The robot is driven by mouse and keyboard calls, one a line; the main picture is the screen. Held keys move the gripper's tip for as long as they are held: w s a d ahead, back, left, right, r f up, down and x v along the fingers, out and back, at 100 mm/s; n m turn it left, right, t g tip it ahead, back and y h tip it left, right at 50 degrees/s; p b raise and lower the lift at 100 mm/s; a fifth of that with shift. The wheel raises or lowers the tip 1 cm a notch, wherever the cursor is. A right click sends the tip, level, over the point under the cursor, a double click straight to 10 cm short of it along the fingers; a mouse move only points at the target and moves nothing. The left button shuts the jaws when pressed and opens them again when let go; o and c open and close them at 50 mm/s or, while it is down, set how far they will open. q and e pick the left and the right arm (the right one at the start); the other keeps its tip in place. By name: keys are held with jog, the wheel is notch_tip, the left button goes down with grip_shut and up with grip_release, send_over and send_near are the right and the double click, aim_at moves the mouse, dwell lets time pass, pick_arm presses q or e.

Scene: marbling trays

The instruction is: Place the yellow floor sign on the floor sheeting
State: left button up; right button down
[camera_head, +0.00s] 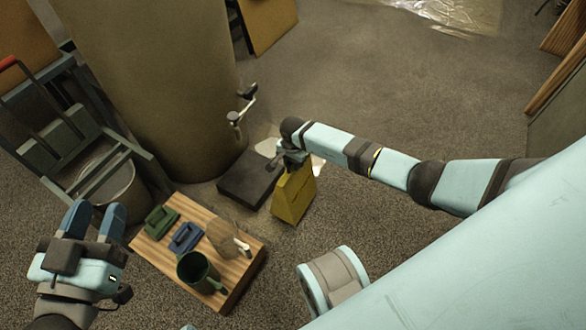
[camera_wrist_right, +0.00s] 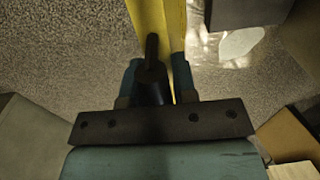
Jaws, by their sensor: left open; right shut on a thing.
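The yellow floor sign (camera_head: 293,197) stands roughly upright beside a dark flat box, right of the wooden crate. My right gripper (camera_head: 291,160) is shut on its top edge. In the right wrist view the yellow sign (camera_wrist_right: 148,25) runs up from between the fingers of the right gripper (camera_wrist_right: 157,75). I cannot tell whether its bottom touches the floor. The clear, shiny floor sheeting (camera_head: 452,14) lies at the top right of the head view, well apart from the sign. My left gripper (camera_head: 95,220) is open and empty at the lower left.
A large barrel with a tap (camera_head: 150,90) stands behind the dark box (camera_head: 248,180). A pale glossy patch (camera_wrist_right: 238,45) lies on the floor by the sign. The wooden crate (camera_head: 240,272) bears a green mug (camera_head: 197,272). The carpet between sign and sheeting looks clear.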

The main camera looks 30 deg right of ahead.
notch_tip(320, 180, down, 2)
jog(key=shift+f+b, duration=0.1)
jog(key=shift+b, duration=0.2)
jog(key=shift+f, duration=0.2)
jog(key=shift+r, duration=0.15)
jog(key=shift+f, duration=0.2)
jog(key=c, duration=0.9)
grip_release()
pick_arm(q)
jog(key=shift+w+a+r+m+h, duration=0.2)
jog(key=shift+w+m+h, duration=0.1)
jog(key=shift+m, duration=0.2)
pick_arm(e)
jog(key=shift+r, duration=0.15)
